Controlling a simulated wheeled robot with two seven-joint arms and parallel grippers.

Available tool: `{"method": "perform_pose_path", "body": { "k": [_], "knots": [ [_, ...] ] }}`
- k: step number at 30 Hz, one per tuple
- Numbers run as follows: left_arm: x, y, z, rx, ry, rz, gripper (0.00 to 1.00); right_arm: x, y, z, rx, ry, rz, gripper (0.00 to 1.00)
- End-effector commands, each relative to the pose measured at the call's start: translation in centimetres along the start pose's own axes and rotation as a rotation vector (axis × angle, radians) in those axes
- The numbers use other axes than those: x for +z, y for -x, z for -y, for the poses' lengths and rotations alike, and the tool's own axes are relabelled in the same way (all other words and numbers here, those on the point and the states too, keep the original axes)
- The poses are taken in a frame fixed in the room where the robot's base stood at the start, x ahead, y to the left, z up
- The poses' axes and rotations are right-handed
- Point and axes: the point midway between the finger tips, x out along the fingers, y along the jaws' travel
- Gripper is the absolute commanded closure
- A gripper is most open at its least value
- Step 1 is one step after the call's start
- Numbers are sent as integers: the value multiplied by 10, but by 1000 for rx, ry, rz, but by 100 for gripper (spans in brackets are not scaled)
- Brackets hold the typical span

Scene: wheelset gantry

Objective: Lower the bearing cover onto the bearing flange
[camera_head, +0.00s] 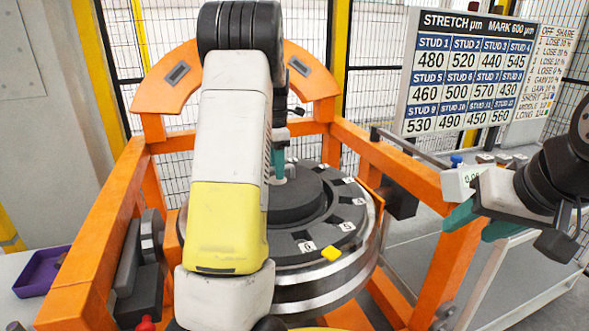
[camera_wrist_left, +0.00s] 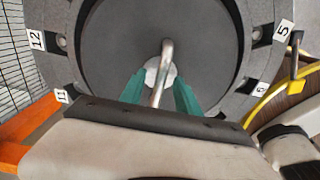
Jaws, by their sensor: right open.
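The bearing cover (camera_head: 302,210) is a dark grey round disc with a raised middle, centred over the numbered flange ring (camera_head: 330,243); I cannot tell whether any gap lies between them. The left wrist view shows the cover's flat face (camera_wrist_left: 110,45) inside the ring (camera_wrist_left: 52,78). My left gripper (camera_head: 279,168) points down at the cover's middle, mostly hidden by my arm. Its teal fingers (camera_wrist_left: 162,82) stand either side of a metal handle (camera_wrist_left: 166,52); whether they pinch it is unclear. My right gripper (camera_head: 480,225) is open and empty, right of the orange frame.
An orange gantry frame (camera_head: 91,230) surrounds the flange. A purple tray (camera_head: 42,270) is at the left, a grey bench (camera_head: 520,262) at the right. A stretch board (camera_head: 465,75) stands behind.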

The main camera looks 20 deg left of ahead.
Motion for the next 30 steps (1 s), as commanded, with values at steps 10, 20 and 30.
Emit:
{"method": "perform_pose_path", "body": {
  "k": [10, 20, 30],
  "knots": [
    [0, 57, -1, 4, 1, 1, 61, 0, 0, 0, 0, 0, 0, 50],
    [0, 68, 0, 2, 1, 1, 61, 0, 0, 0, 0, 0, 0, 50],
    [0, 68, 0, 2, 0, 1, 61, 0, 0, 0, 0, 0, 0, 50]
  ]
}}
